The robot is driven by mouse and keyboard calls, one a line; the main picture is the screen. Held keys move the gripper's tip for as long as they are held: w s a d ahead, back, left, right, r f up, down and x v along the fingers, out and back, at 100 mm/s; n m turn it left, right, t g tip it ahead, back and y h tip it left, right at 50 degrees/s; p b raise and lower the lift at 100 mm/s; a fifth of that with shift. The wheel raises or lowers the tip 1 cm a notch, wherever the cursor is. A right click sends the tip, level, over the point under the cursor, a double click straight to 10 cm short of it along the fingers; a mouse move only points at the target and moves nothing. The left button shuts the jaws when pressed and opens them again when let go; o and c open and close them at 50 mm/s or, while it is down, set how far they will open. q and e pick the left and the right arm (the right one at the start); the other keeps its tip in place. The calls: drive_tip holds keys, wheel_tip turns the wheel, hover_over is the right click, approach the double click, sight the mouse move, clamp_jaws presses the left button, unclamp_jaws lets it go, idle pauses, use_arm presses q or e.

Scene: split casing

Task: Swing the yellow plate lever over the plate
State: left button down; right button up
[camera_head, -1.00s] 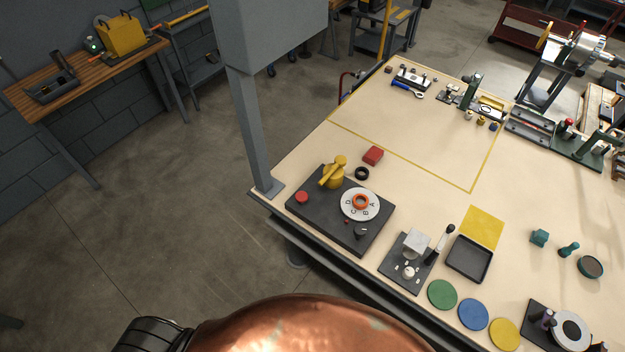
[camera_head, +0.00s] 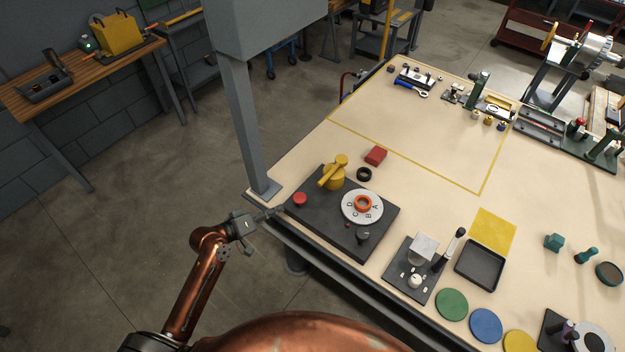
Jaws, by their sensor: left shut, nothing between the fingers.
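The yellow plate lever (camera_head: 333,171) stands on a dark base plate (camera_head: 321,221) near the table's left edge. Its yellow bar is tilted, with one end low to the left and the other high to the right. A white lettered disc (camera_head: 362,207) with an orange ring (camera_head: 363,203) lies to the right of the lever on the same base. My left gripper (camera_head: 277,211) is shut and empty. My right gripper is out of view.
A grey post (camera_head: 250,130) rises from the table's left corner, close above my left gripper. A red block (camera_head: 376,155) and a black ring (camera_head: 364,174) lie behind the base. A clamp fixture (camera_head: 420,260) and dark tray (camera_head: 480,264) stand to the right. The outlined table area behind is mostly clear.

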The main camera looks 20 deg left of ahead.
use_arm(q)
drive_tip(key=w+r+n+t+h, duration=0.1)
drive_tip(key=w+r, duration=0.3)
drive_tip(key=r, duration=0.6)
drive_tip(key=shift+d+n+t+h, duration=0.3)
drive_tip(key=shift+t+h, duration=0.2)
drive_tip(key=shift+h, duration=0.2)
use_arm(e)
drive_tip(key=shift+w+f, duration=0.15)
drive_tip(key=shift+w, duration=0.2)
use_arm(q)
drive_tip(key=shift+w+f, duration=0.1)
drive_tip(key=shift+w, duration=0.05)
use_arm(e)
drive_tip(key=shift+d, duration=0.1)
use_arm(q)
drive_tip(key=w+d, duration=0.2)
drive_tip(key=w+d+f, duration=0.1)
drive_tip(key=w+d, duration=0.2)
drive_tip(key=w+d+f, duration=0.1)
drive_tip(key=w+d, duration=0.1)
drive_tip(key=shift+w+d+f, duration=0.15)
drive_tip(key=shift+d+f, duration=0.1)
drive_tip(key=shift+d, duration=0.15)
drive_tip(key=shift+d+f, duration=0.25)
drive_tip(key=shift+d, duration=0.15)
